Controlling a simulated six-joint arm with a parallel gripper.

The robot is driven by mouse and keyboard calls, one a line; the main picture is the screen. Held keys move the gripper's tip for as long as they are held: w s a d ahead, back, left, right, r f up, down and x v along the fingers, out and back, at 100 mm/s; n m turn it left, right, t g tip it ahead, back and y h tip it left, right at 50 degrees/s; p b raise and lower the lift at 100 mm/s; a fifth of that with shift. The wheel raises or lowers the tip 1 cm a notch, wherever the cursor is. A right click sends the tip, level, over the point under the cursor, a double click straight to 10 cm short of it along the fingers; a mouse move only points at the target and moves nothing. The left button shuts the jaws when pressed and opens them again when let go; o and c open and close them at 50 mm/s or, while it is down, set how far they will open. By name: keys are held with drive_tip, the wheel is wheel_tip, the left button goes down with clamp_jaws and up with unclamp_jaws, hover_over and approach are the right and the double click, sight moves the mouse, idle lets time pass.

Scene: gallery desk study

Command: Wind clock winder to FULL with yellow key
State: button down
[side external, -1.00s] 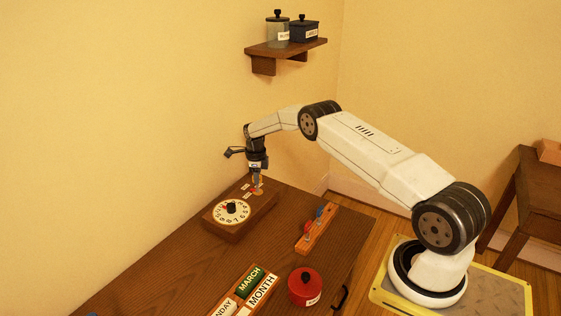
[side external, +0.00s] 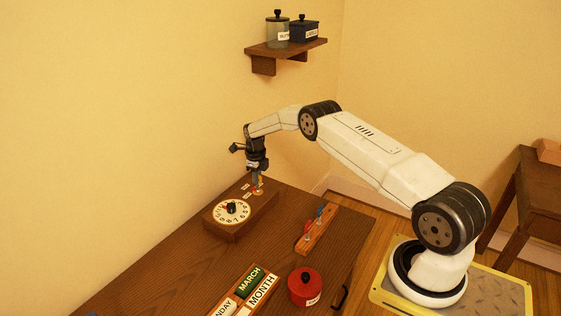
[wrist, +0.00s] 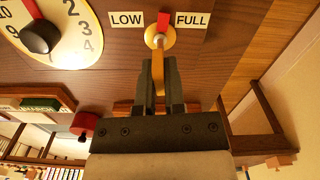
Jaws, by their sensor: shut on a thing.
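The clock (side external: 229,226) is a brown wooden box on the desk with a white numbered dial (side external: 225,216). Its winder (wrist: 160,37) sits between a LOW label (wrist: 127,20) and a FULL label (wrist: 191,20). The winder's red pointer (wrist: 163,22) stands between the two labels, leaning slightly toward FULL in the wrist view. My gripper (side external: 257,182) is above the winder, pointing down, with its fingers (wrist: 159,65) shut on the yellow key (wrist: 160,78). The key's far end is at the winder. How deeply it is seated is hidden.
A wooden key rack (side external: 311,238) with a red and a blue key stands right of the clock. A red lidded pot (side external: 305,287) and a calendar block holder (side external: 243,293) are nearer the front. A wall shelf (side external: 285,48) holds two jars.

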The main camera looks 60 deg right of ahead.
drive_tip(key=shift+m, duration=0.8)
drive_tip(key=shift+m, duration=1.5)
drive_tip(key=shift+c, duration=0.8)
unclamp_jaws()
drive_tip(key=shift+r, duration=0.35)
